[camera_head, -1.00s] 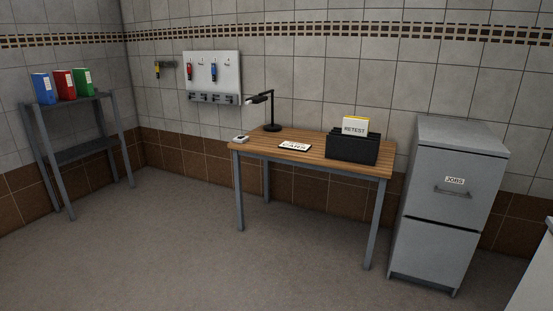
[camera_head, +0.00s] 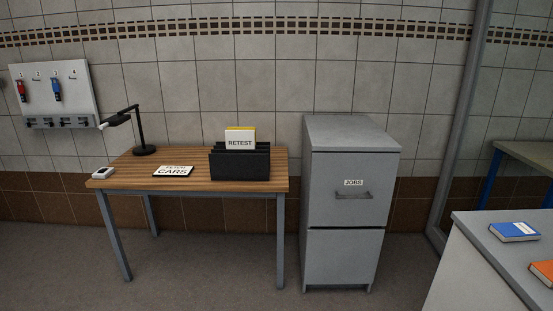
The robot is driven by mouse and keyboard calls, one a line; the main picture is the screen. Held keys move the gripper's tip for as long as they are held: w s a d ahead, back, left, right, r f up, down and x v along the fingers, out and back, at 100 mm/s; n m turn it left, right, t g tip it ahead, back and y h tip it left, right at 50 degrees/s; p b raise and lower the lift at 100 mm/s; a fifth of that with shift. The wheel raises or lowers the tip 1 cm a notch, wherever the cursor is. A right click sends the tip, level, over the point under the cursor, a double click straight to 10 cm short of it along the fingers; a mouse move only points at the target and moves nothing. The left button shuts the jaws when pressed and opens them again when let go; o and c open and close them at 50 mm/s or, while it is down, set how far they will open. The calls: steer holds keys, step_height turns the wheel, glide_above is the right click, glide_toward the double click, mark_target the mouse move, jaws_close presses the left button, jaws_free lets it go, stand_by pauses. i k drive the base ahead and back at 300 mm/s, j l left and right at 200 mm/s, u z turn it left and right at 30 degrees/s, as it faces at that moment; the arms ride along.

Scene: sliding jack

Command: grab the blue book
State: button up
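A blue book (camera_head: 514,232) lies flat on a light grey-topped counter (camera_head: 484,241) at the right of the head view. It has a white label on its cover. An orange book (camera_head: 542,270) lies nearer on the same counter, partly cut off by the right edge of the picture. My gripper is not in view.
A grey filing cabinet (camera_head: 347,215) marked JOBS stands left of the counter. The floor before the table and cabinet is clear.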

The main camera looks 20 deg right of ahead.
mark_target(513, 232)
steer(key=i+z, duration=0.25)
steer(key=i, duration=0.3)
steer(key=i+z, duration=0.3)
steer(key=i, duration=0.3)
steer(key=i+u, duration=0.1)
steer(key=i, duration=1.15)
steer(key=i+z, duration=0.3)
steer(key=i+j+z, duration=0.15)
steer(key=i+z, duration=0.2)
steer(key=z, duration=2.65)
steer(key=i+z, duration=0.4)
steer(key=i+l, duration=0.05)
steer(key=i, duration=0.05)
